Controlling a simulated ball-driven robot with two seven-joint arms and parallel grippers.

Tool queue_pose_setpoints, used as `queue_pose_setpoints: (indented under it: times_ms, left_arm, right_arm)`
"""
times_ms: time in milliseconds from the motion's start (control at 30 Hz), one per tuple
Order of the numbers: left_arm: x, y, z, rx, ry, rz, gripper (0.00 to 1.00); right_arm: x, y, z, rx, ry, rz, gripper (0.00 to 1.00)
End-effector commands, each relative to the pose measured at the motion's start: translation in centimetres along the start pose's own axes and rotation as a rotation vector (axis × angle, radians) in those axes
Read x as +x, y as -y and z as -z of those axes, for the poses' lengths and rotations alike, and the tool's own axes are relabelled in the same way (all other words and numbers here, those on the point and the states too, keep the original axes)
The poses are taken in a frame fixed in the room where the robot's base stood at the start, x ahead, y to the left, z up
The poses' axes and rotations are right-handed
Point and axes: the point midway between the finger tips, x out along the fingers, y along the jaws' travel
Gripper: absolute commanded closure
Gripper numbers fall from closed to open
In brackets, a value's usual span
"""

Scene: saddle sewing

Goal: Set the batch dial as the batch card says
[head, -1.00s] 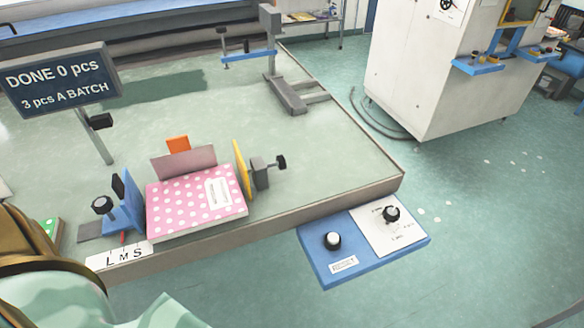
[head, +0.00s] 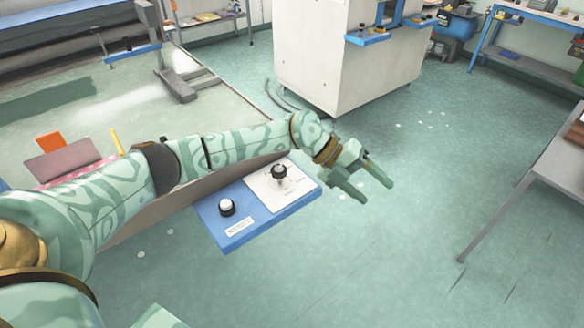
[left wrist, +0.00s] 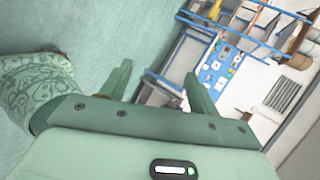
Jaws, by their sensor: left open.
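A blue control panel (head: 239,235) sticks out from the table's front edge in the head view. On its white plate (head: 296,194) is a black knob (head: 279,172) with small marks around it, too small to read. A second knob with a white top (head: 227,208) sits on the blue part, above a small white label (head: 239,227). I cannot tell which knob is the batch dial. My left gripper (head: 379,190) is open and empty, right of the panel and apart from it; its fingers also show in the left wrist view (left wrist: 159,70). No batch card is visible now.
My left arm crosses the table's front edge and hides part of the table. A pink dotted block (head: 62,179) is partly hidden behind it. A white cabinet (head: 320,60) stands beyond the panel. A grey bench (head: 545,150) is at right.

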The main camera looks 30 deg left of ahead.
Motion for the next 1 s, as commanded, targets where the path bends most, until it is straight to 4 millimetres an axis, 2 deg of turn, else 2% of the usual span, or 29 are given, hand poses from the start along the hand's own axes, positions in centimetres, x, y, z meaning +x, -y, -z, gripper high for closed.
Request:
queue_pose_setpoints:
  times_ms: [33,67,100,167,200,300,400,467,567,667,1000]
  left_arm:
    - [-3.5,-0.8,-1.3,0.046,-0.013,-0.176,0.39]
    - [-5.6,-1.6,-1.8,0.052,-0.020,-0.283,0.39]
    - [-8.7,-2.4,-2.5,0.046,-0.015,-0.420,0.39]
    - [-13.5,-3.3,-3.4,0.008,0.013,-0.599,0.39]
    - [-16.5,-3.8,-3.8,-0.027,0.040,-0.699,0.39]
    - [-22.5,-4.1,-4.2,-0.120,0.111,-0.873,0.39]
    - [-25.9,-4.2,-4.1,-0.188,0.159,-0.960,0.39]
    - [-26.7,-4.4,-4.1,-0.208,0.172,-0.984,0.39]
    - [-26.4,-5.2,-4.0,-0.216,0.174,-0.993,0.39]
    - [-25.3,-6.8,-4.1,-0.216,0.171,-0.991,0.39]
    - [-20.6,-14.1,-4.5,-0.215,0.170,-0.989,0.39]
  right_arm:
    - [0.3,-0.1,-0.1,-0.001,0.002,-0.001,0.64]
    - [0.5,-0.2,-0.2,-0.001,0.003,-0.002,0.64]
    - [0.6,-0.3,-0.3,-0.002,0.005,-0.004,0.64]
    - [0.7,-0.6,-0.4,-0.003,0.007,-0.007,0.64]
    - [0.8,-0.7,-0.5,-0.003,0.009,-0.008,0.64]
    - [1.0,-1.0,-0.7,-0.002,0.011,-0.012,0.64]
    - [1.0,-1.1,-0.8,-0.002,0.012,-0.013,0.64]
    - [1.1,-1.1,-0.8,-0.001,0.013,-0.013,0.64]
    - [1.4,-1.0,-0.9,-0.001,0.015,-0.012,0.64]
    - [1.8,-1.0,-1.1,-0.001,0.019,-0.011,0.64]
    - [3.9,-0.7,-1.9,-0.001,0.034,-0.006,0.64]
